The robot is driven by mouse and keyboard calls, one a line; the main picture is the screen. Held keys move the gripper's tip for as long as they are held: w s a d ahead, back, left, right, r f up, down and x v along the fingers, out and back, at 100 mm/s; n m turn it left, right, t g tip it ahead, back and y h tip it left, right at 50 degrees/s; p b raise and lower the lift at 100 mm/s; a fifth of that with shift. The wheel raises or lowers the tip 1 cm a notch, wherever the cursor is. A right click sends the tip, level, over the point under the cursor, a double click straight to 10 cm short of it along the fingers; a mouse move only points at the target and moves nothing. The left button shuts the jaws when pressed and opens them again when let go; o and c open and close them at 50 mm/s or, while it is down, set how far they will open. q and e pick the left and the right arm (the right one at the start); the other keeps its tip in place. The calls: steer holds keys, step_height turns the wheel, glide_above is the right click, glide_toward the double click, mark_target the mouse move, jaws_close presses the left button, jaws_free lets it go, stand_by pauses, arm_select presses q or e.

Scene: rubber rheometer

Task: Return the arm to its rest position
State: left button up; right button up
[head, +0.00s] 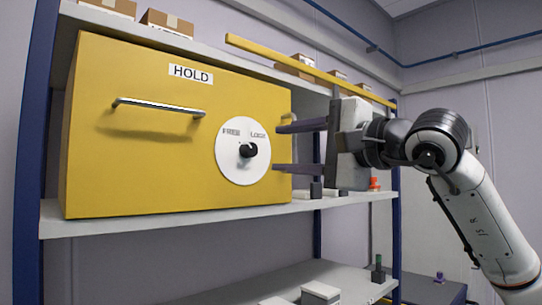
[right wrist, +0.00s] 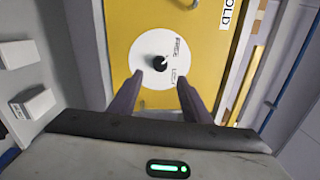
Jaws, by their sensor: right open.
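My right gripper (head: 276,148) is open and empty, at the right edge of the yellow box marked HOLD (head: 140,165). Its two fingers point left toward the white dial (head: 232,170) on the box front. The dial carries a black knob (head: 249,150) and labels that look like FREE and LOCK; the knob's exact setting is too small to tell. In the right wrist view the open fingers (right wrist: 159,78) reach toward the dial (right wrist: 150,85), with the knob (right wrist: 157,63) beyond the tips and apart from them. My left arm is not in view.
The box has a metal handle (head: 158,107) and stands on a grey shelf (head: 180,217). Small cartons (head: 166,21) sit on the upper shelf. Blue posts (head: 396,235) frame the rack. White boxes (head: 320,293) lie below.

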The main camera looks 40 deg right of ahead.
steer(key=shift+s, duration=1)
